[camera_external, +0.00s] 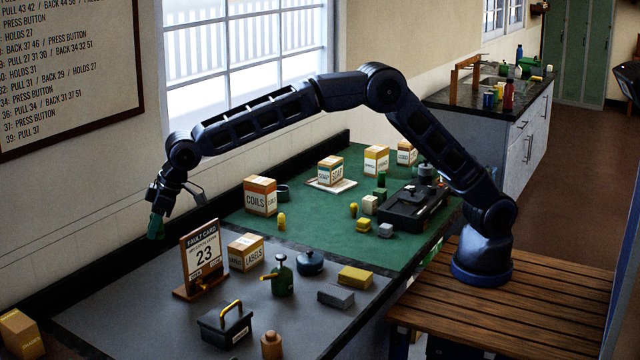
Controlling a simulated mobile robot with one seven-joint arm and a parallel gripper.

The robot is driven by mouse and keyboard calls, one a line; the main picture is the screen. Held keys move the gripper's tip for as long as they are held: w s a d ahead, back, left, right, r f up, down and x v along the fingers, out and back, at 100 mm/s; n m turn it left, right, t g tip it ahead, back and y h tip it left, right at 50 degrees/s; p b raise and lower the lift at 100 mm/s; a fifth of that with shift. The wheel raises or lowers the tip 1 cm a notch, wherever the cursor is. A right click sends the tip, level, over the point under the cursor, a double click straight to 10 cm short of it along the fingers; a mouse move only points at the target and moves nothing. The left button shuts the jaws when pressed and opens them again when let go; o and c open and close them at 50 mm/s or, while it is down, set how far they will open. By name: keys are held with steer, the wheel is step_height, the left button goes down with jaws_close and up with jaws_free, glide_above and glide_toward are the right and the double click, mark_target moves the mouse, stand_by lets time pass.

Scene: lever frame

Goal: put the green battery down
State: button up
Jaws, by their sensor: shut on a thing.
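The green battery (156,226) is a dark green block at the end of my arm, at the left of the external view. My gripper (158,207) is shut on it and points downward. The battery hangs in the air, apart from the bench and in front of the pale wall in the picture. It is to the left of the fault card stand (200,258), which reads 23. The gripper fingers are small and dark here, and they hide the battery's upper part.
The grey bench top (130,310) has free room at its left. A labels box (245,252), a green oil can (281,276), a dark box with a yellow handle (224,328) and a yellow block (355,277) stand on it. A coils box (260,196) stands on the green mat (325,232).

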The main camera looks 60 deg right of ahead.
steer(key=n, duration=0.2)
glide_above(158, 339)
steer(key=d, duration=0.2)
steer(key=s, duration=0.1)
steer(key=shift+g, duration=0.3)
steer(key=f, duration=2)
steer(key=shift+a+f, duration=0.2)
steer(key=shift+a, duration=0.15)
steer(key=shift+f, duration=0.2)
steer(key=o, duration=1)
steer(key=shift+r, duration=0.1)
steer(key=v, duration=1.2)
steer(key=shift+s+d, duration=0.1)
steer(key=shift+d, duration=0.15)
